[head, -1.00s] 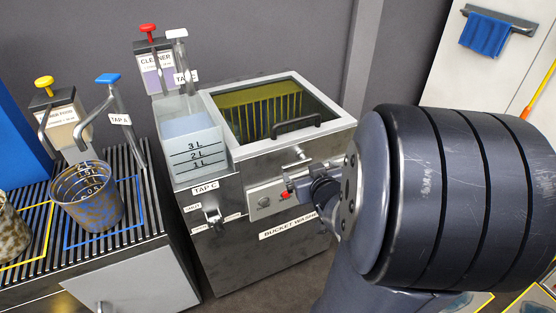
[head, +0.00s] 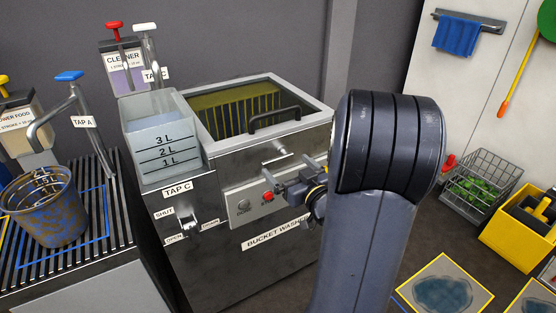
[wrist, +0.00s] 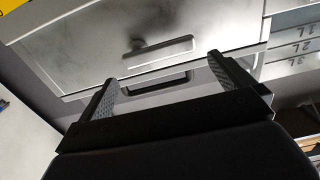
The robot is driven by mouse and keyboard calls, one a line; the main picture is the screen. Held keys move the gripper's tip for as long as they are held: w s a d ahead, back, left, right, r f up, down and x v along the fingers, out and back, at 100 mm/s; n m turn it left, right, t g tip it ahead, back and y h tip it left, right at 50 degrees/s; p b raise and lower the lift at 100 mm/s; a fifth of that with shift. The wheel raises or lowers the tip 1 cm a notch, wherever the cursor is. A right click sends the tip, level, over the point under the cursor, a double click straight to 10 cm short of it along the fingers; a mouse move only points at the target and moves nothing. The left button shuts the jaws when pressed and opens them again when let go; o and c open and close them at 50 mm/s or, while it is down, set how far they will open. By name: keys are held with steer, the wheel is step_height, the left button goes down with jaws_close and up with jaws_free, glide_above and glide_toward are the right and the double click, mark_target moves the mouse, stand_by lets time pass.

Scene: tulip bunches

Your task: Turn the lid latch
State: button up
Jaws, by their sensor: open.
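The lid latch (head: 278,153) is a small metal T-shaped handle on the upper front of the steel bucket washer (head: 240,225), just below the lid's front edge. The washer's lid (head: 245,112) is down, with a dark window and a black bar handle (head: 275,118). My gripper (head: 277,186) is open in front of the washer, below the latch and near a red button (head: 267,197). In the wrist view, the two fingers (wrist: 164,84) stand apart with nothing between their tips, and a dark bar handle (wrist: 158,82) shows beyond.
A clear measuring tank (head: 162,135) and the tap C lever (head: 187,223) are at the washer's left. A bucket (head: 45,205) stands on a slatted bench farther left. A wire basket (head: 483,180) and yellow crate (head: 522,235) are at right.

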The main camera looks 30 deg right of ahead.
mark_target(279, 159)
steer(key=w, duration=0.6)
steer(key=shift+b, duration=0.3)
steer(key=shift+s, duration=0.1)
steer(key=shift+c, duration=0.3)
steer(key=c, duration=1.1)
